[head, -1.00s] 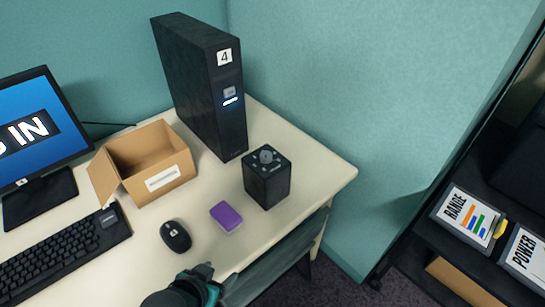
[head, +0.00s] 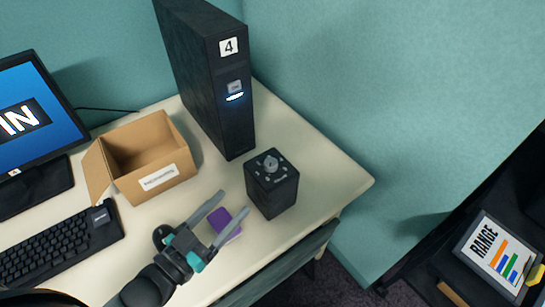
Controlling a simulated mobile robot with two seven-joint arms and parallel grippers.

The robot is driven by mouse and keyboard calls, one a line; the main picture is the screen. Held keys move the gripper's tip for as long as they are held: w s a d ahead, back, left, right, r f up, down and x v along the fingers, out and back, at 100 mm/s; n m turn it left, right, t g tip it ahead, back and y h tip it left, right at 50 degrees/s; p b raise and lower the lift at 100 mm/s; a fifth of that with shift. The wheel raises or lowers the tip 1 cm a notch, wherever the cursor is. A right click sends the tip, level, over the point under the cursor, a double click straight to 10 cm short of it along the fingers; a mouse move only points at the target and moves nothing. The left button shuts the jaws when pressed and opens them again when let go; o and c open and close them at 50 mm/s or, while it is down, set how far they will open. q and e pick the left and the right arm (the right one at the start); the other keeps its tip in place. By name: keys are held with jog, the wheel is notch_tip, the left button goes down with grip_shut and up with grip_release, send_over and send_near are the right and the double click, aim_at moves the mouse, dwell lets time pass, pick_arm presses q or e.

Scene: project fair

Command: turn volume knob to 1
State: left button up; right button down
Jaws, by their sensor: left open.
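The volume knob (head: 271,163) is a small grey dial on top of a black box-shaped speaker (head: 272,192) near the right end of the desk. Small light marks ring the knob; I cannot read which one it points to. My left gripper (head: 234,203) is open and empty, in front of and to the left of the speaker. Its two fingers point toward the speaker, apart from the knob. My right gripper is not in view.
A purple block (head: 226,222) shows between my left gripper's fingers. A black computer tower (head: 215,90) marked 4 stands behind the speaker. An open cardboard box (head: 155,185), a partly hidden mouse (head: 160,234), a keyboard (head: 55,245) and a monitor (head: 30,115) are left. The desk (head: 335,180) ends at right.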

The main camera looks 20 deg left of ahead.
aim_at(267, 166)
pick_arm(q)
jog(key=b+x, duration=0.1)
jog(key=x, duration=0.8)
jog(key=b+x, duration=0.1)
jog(key=x, duration=0.3)
jog(key=shift+w, duration=0.25)
jog(key=shift+w+d, duration=0.25)
jog(key=shift+w, duration=0.35)
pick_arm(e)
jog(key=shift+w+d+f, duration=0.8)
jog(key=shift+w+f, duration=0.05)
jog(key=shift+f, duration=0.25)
pick_arm(q)
jog(key=c, duration=0.6)
grip_shut()
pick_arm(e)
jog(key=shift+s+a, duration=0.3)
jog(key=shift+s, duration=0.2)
